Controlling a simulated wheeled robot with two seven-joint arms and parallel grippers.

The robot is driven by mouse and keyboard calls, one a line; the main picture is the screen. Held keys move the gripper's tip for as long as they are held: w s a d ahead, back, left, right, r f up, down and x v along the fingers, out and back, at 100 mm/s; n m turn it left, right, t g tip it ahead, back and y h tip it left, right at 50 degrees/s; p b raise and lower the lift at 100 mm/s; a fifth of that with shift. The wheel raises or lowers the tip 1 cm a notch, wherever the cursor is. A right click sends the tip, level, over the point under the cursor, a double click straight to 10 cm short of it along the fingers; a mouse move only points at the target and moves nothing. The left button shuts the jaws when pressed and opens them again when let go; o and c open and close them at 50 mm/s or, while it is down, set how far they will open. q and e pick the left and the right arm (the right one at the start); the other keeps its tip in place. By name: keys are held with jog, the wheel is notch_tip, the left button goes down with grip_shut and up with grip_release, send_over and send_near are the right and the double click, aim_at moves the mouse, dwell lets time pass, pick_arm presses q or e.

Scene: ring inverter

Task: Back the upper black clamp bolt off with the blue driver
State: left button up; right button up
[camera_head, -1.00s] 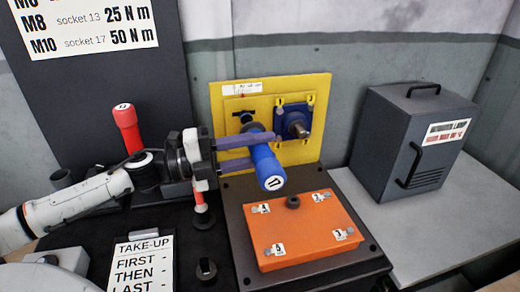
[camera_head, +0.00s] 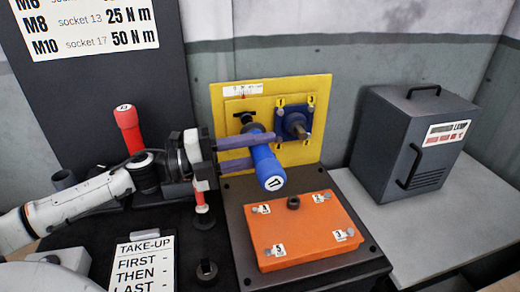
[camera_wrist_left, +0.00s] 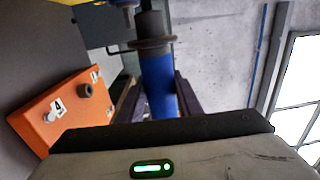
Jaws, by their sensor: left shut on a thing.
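The blue driver (camera_head: 267,168), marked 17 on its end cap, points at the yellow plate (camera_head: 318,140). It also shows in the left wrist view (camera_wrist_left: 158,85), with a dark collar and shank beyond the blue handle. My left gripper (camera_head: 262,149) is shut on the blue handle, one finger on each side. A black clamp bolt (camera_head: 246,118) shows on the plate, just above and left of the driver. The driver's far end is hidden behind its handle and my fingers, so I cannot tell whether it sits on a bolt. My right gripper is not in view.
A blue bracket with a protruding shaft (camera_head: 298,124) sits right of the driver. An orange cover (camera_head: 305,232) lies below. A red driver (camera_head: 128,128) stands at the left. A grey cabinet (camera_head: 405,140) stands on the right. The light grey bench top (camera_head: 420,225) before it is clear.

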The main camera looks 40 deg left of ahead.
aim_at(264, 157)
pick_arm(q)
jog(key=shift+w+a+r+b, duration=0.15)
jog(key=shift+w+a+b, duration=0.25)
jog(key=shift+w+a, duration=0.25)
dwell(0.7)
jog(key=shift+a+r, duration=0.15)
jog(key=shift+a, duration=0.1)
dwell(1.1)
jog(key=shift+s+d+p, duration=0.15)
jog(key=shift+d+p, duration=0.15)
jog(key=shift+p, duration=0.05)
jog(key=shift+s+d+p, duration=0.6)
jog(key=shift+s+d, duration=0.05)
jog(key=shift+d, duration=0.1)
jog(key=shift+s+d, duration=0.85)
jog(key=shift+d, duration=0.2)
jog(key=shift+f, duration=0.25)
